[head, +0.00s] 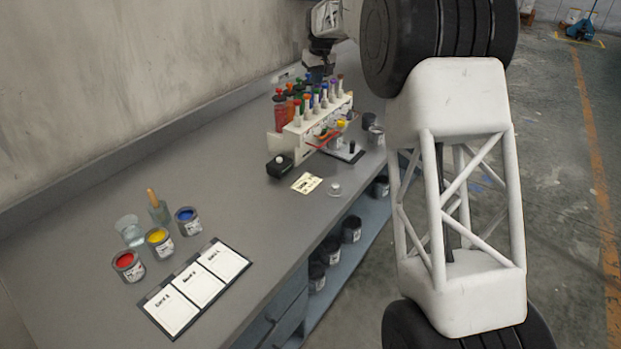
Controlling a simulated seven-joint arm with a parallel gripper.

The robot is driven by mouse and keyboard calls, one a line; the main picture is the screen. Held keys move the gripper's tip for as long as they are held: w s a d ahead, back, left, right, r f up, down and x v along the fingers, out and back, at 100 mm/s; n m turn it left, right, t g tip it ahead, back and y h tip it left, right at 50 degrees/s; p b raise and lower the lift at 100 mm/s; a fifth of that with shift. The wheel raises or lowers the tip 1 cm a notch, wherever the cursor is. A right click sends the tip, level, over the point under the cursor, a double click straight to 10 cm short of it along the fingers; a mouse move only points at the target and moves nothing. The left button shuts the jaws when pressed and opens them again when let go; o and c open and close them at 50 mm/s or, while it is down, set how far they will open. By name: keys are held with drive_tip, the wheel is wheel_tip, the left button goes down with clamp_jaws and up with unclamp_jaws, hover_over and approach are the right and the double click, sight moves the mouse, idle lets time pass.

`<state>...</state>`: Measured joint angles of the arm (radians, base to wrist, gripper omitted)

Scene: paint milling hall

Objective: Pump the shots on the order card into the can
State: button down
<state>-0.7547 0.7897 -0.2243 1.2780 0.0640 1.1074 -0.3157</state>
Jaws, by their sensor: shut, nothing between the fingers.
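A rack (308,124) of pump bottles with coloured tops stands on the bench, with a red bottle (281,112) at its near left end. My gripper (318,76) is shut and empty, close above or behind the far part of the rack; its fingertips are small and partly hidden. A small cream card (306,183), probably the order card, lies flat in front of the rack; its writing is too small to read. A grey can (376,136) stands right of the rack, partly hidden by my arm. I cannot tell which can is the task's.
Red (128,265), yellow (159,241) and blue (188,221) paint cans stand at left, by a card board (218,244).

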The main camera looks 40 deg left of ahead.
sight(316, 89)
drive_tip(key=shift+f, duration=0.55)
drive_tip(key=shift+f, duration=1.35)
drive_tip(key=shift+r, duration=0.15)
drive_tip(key=shift+a+v, duration=0.15)
drive_tip(key=shift+v, duration=0.75)
drive_tip(key=shift+a+v, duration=0.15)
drive_tip(key=shift+v, duration=0.75)
drive_tip(key=shift+w+r, duration=0.2)
drive_tip(key=shift+w+a+v, duration=0.1)
drive_tip(key=shift+a+v, duration=0.1)
drive_tip(key=shift+v, duration=0.95)
drive_tip(key=shift+w+a+v, duration=0.15)
drive_tip(key=shift+a+v, duration=0.05)
drive_tip(key=shift+v, duration=1)
drive_tip(key=shift+r, duration=0.1)
